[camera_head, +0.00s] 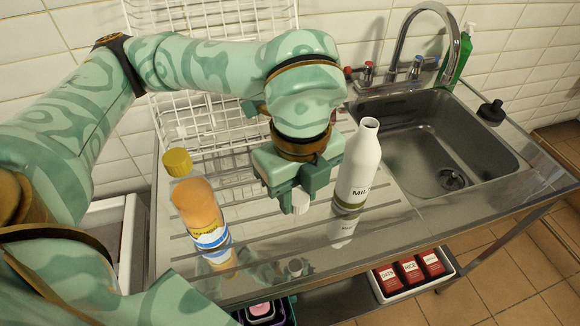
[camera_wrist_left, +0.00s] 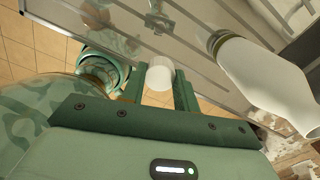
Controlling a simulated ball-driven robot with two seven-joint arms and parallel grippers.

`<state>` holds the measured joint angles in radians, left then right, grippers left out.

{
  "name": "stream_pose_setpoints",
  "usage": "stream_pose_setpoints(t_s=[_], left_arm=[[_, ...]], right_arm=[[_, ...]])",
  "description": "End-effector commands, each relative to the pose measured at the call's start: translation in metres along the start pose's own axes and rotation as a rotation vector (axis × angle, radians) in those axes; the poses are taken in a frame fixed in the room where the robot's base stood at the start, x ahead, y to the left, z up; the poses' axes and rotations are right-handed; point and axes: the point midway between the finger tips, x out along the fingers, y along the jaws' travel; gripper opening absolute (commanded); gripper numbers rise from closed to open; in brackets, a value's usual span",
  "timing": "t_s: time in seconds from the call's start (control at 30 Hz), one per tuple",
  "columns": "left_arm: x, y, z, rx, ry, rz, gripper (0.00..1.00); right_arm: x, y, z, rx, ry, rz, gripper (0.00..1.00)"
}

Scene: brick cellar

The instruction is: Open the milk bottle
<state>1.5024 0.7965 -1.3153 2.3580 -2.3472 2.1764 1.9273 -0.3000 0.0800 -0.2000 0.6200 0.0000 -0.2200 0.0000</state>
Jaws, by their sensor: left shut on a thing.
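The milk bottle (camera_head: 360,165), white with "MILK" lettering and a dark band near its base, stands upright on the draining board. Its mouth is open, with no cap on it. My left gripper (camera_head: 297,197) is just left of the bottle, apart from it, pointing down. It is shut on a small white cap (camera_head: 300,205). In the left wrist view the cap (camera_wrist_left: 160,76) sits between the two fingertips, and the bottle (camera_wrist_left: 265,80) is to the right. My right gripper is not in view.
An orange bottle (camera_head: 198,205) with a yellow top (camera_head: 177,162) stands left of my gripper. A white wire rack (camera_head: 215,75) is behind. The sink (camera_head: 435,140) with its tap (camera_head: 425,40) is at right. Red boxes (camera_head: 410,270) sit below the board.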

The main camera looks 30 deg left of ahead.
Motion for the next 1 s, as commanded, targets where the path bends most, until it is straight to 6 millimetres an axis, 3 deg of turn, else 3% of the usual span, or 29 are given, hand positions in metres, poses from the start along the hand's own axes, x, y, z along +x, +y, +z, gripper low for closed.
stream_pose_setpoints(t_s=[0.3, 0.5, 0.87, 1.0], left_arm=[[0.035, -0.048, 0.054, -0.003, 0.000, 0.002, 0.03], [0.069, -0.067, 0.074, 0.002, 0.002, 0.004, 0.03], [0.091, -0.080, 0.089, 0.003, 0.000, 0.002, 0.03], [0.118, -0.082, 0.091, 0.005, 0.002, 0.007, 0.03]], right_arm=[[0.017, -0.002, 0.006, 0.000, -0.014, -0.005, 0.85], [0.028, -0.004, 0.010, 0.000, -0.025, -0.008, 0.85], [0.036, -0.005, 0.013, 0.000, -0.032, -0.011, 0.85], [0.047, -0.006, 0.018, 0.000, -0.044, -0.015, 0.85]])
